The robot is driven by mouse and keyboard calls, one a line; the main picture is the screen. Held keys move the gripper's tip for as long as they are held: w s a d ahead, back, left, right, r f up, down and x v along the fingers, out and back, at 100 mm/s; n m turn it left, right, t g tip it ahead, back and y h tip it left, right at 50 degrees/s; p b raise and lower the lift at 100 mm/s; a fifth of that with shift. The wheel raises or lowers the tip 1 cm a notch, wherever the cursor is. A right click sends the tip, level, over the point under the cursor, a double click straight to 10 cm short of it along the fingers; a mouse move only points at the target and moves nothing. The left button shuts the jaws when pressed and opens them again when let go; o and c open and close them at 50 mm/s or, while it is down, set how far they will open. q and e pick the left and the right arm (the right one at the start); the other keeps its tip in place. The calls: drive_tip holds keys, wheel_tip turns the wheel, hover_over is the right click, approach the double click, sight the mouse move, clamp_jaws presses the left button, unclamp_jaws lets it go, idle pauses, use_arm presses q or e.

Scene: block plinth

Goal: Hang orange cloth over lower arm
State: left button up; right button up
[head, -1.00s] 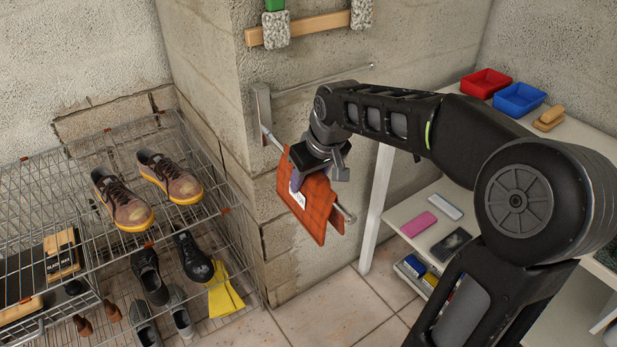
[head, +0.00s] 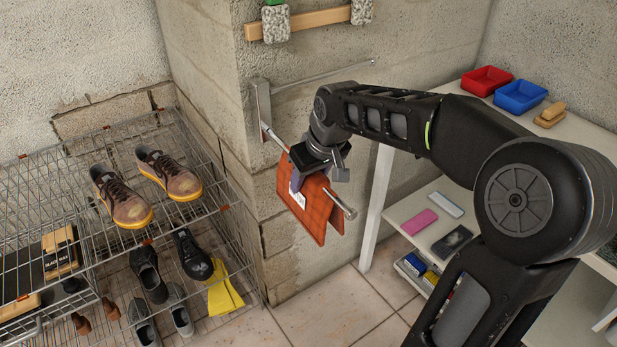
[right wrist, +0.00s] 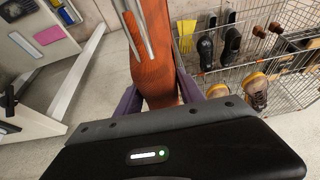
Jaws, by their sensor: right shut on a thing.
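The orange cloth (head: 312,218) is at the lower metal arm (head: 345,209), which slants out from a bracket on the block pillar. Its two flaps hang down, seemingly one on each side of the arm, whose knobbed end sticks out past the cloth. My right gripper (head: 299,181) is shut on the cloth near its upper part, close to the arm. A white label shows beside the fingers. In the right wrist view the cloth (right wrist: 158,70) lies between the purple fingers (right wrist: 160,97), with metal rods crossing in front. My left gripper is out of view.
A thin upper arm (head: 325,76) reaches out above the cloth. A wire rack (head: 95,262) with shoes stands at left. A white shelf (head: 408,213) with red and blue trays stands at right. Open floor (head: 325,305) lies below the cloth.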

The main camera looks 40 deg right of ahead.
drive_tip(key=o, duration=1.5)
drive_tip(key=o, duration=0.4)
drive_tip(key=shift+o, duration=0.2)
drive_tip(key=shift+r+p, duration=1.95)
drive_tip(key=shift+r, duration=0.55)
drive_tip(key=shift+r, duration=0.1)
